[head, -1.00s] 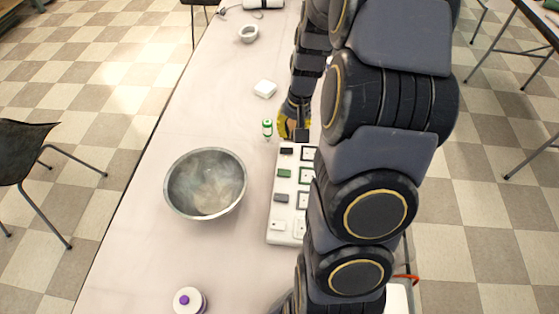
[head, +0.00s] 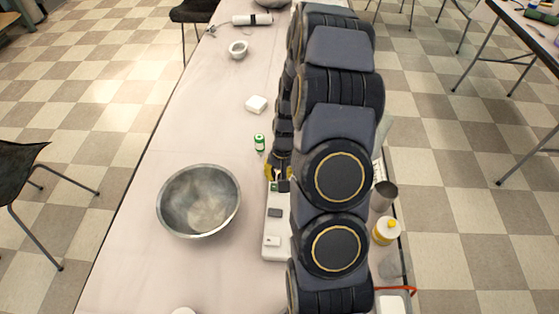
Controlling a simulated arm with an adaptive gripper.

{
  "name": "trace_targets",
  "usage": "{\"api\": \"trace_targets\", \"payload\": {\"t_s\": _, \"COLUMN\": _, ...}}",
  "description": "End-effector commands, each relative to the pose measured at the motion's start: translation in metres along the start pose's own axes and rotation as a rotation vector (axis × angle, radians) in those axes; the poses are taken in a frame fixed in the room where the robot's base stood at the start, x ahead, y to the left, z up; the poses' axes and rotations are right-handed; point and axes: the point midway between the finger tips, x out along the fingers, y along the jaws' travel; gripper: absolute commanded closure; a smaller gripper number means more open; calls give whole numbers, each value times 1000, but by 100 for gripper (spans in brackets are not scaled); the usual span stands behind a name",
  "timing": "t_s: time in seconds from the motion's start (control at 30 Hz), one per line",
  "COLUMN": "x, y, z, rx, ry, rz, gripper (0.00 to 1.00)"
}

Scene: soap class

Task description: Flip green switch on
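The white switch panel (head: 274,252) lies on the table, with its right side hidden behind my arm. A grey switch (head: 274,212) and a white switch (head: 272,241) show on its left column. A small part of the green switch (head: 274,187) shows just beyond the grey one, right at my gripper's tip; its position on or off cannot be made out. My gripper (head: 280,182), with yellow parts at its sides, points down over the far end of the panel. Its fingers are small and partly hidden, so I cannot tell whether they touch the switch.
A large metal bowl (head: 199,201) stands left of the panel. A green and white can (head: 259,142) and a white block (head: 256,104) stand farther back. A metal cup (head: 383,196) and a yellow-topped jar (head: 386,231) stand right of my arm. The table's left side is fairly clear.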

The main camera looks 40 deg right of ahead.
Motion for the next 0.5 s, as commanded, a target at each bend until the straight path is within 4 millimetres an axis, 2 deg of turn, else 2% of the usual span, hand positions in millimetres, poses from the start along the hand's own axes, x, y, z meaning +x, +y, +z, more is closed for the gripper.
{"api": "trace_targets", "payload": {"t_s": 0.03, "x": 9, "y": 0, "z": 2, "rx": 0, "ry": -7, "rz": 1, "gripper": 100}}
{"api": "trace_targets", "payload": {"t_s": 0.2, "x": 24, "y": 0, "z": 0, "rx": -1, "ry": 0, "rz": 0, "gripper": 100}}
{"api": "trace_targets", "payload": {"t_s": 0.5, "x": 29, "y": 0, "z": 0, "rx": -1, "ry": 0, "rz": 0, "gripper": 100}}
